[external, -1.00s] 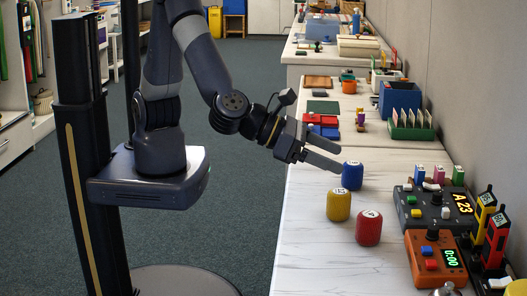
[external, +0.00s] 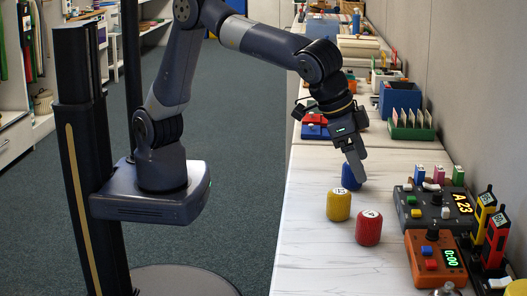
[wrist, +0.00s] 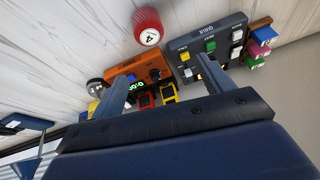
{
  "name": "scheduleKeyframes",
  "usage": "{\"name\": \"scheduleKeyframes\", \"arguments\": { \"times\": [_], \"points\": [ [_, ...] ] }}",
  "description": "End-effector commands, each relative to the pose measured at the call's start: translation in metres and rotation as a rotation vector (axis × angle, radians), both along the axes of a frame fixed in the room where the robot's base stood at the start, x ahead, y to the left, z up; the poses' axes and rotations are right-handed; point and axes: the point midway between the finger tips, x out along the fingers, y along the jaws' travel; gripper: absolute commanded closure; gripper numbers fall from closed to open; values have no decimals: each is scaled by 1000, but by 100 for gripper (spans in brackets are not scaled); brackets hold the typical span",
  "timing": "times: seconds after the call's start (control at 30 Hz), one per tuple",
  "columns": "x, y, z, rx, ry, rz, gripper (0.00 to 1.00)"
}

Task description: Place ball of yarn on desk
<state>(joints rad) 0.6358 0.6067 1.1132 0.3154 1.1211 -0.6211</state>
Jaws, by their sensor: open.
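No thing I can clearly tell as a ball of yarn shows in either view. Three rounded barrel shapes with white marked tops stand on the pale desk (external: 310,240): blue (external: 349,178), yellow (external: 339,205) and red (external: 368,228). The red one, marked 4, also shows at the top of the wrist view (wrist: 147,27). My gripper (external: 356,168) points down over the desk, in front of the blue one and partly hiding it. In the wrist view my gripper (wrist: 160,70) has its fingers apart with nothing held between them.
A dark console (external: 432,207) reading A 23 and an orange timer box (external: 432,262) stand right of the barrels. Red and yellow handheld devices (external: 495,240) stand beside them near the wall. A green holder with cards (external: 410,128) is farther back. The near left desk is clear.

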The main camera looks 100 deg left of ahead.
Motion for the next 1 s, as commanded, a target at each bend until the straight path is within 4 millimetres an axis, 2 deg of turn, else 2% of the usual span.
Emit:
{"name": "scheduleKeyframes", "arguments": {
  "times": [0.07, 0.13, 0.23, 0.47, 0.7, 0.87, 1.0],
  "points": [
    [2, -6, 3, -90, 25, 92, 24],
    [0, -6, -18, -90, 36, 100, 24],
    [0, -6, -38, -89, 33, 97, 24],
    [6, -6, -61, -88, 30, 96, 24],
    [20, -6, -95, -88, 29, 93, 24],
    [26, -6, -109, -88, 29, 93, 24],
    [34, -5, -130, -87, 30, 94, 24]
  ]
}}
